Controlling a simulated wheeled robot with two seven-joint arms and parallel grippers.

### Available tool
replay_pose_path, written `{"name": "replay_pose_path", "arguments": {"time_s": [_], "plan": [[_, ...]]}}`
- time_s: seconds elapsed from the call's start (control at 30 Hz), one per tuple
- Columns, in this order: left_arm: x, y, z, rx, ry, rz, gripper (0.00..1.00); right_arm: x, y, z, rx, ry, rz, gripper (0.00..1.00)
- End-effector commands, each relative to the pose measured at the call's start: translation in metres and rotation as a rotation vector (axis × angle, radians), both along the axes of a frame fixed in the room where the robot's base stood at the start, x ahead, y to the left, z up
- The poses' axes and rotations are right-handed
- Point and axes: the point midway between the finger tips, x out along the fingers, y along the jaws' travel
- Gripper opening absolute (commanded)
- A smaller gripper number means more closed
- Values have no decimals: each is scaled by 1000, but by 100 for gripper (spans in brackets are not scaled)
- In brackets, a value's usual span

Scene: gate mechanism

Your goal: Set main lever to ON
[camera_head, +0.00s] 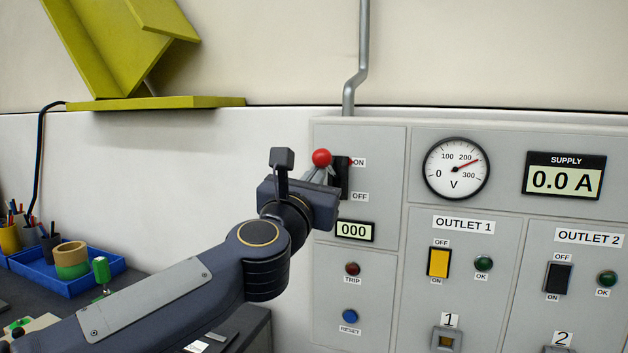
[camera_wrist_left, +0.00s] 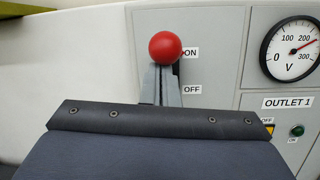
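The main lever (camera_head: 321,158) has a red ball knob and sits on the grey panel at the upper left. Its knob is at the height of the ON label, above the OFF label. The knob also shows in the left wrist view (camera_wrist_left: 165,47). My left gripper (camera_head: 318,174) is at the lever, its two grey fingers close together just below the red ball. They appear shut on the lever's stem, though the ball hides the fingertips in the left wrist view (camera_wrist_left: 161,80). My right gripper is not in view.
The voltmeter (camera_head: 456,168) needle points a little past 200. The supply display (camera_head: 564,180) reads 0.0 A and a counter (camera_head: 354,231) reads 000. The outlet 1 switch (camera_head: 439,262) and outlet 2 switch (camera_head: 558,277) are to the lower right. A blue tray (camera_head: 92,278) stands at left.

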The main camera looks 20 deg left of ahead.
Motion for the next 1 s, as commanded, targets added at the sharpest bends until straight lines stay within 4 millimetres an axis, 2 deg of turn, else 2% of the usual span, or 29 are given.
{"name": "replay_pose_path", "arguments": {"time_s": [0.03, 0.07, 0.33, 0.37, 0.4, 0.7, 0.8, 1.0], "plan": [[-4, 0, 6, 1, -24, -2, 0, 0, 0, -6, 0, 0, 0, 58], [-3, 1, 2, 1, -23, -2, 0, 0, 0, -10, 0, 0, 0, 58], [11, 12, -49, 0, -2, 0, 0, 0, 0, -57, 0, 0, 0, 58], [1, 11, -34, -1, -7, 0, 0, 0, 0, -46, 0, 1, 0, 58], [-8, 10, -29, -1, -7, -1, 0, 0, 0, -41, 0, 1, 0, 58], [-63, 4, -16, -2, 0, 1, 0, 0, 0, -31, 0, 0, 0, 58], [-75, 2, -13, -2, 1, 1, 0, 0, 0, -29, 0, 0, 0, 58], [-84, 1, -13, -2, 4, -1, 0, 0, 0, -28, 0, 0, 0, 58]]}}
